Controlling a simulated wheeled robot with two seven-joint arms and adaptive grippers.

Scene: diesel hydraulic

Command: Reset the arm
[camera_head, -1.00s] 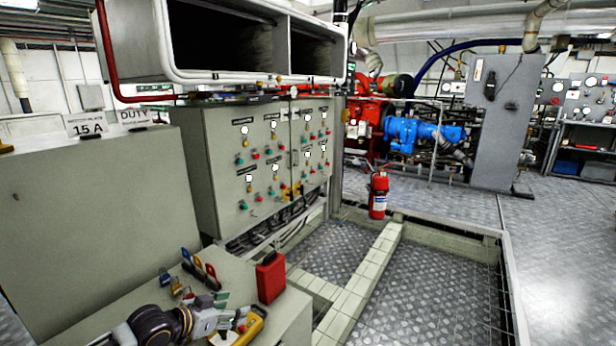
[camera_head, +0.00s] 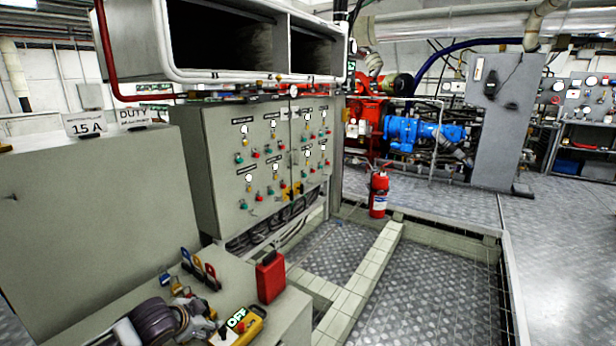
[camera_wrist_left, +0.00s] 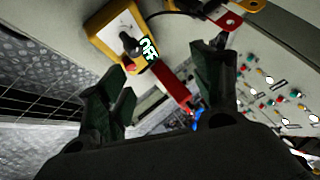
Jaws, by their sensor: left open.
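My left gripper (camera_head: 208,332) is at the bottom of the head view, over the cabinet top, just left of a yellow device (camera_head: 250,322) with a lit OFF sign. In the left wrist view my left gripper (camera_wrist_left: 167,62) shows its two dark fingers apart with nothing held between them. The yellow device (camera_wrist_left: 103,42), with a black knob and a red part, lies beyond the fingers, apart from them as far as I can tell. My right gripper is in neither view.
A red canister (camera_head: 270,278) stands at the cabinet's right end. Several padlocks and coloured tags (camera_head: 200,268) lie behind my arm. A grey control panel (camera_head: 262,160) rises behind. A fire extinguisher (camera_head: 379,192) stands on the floor to the right.

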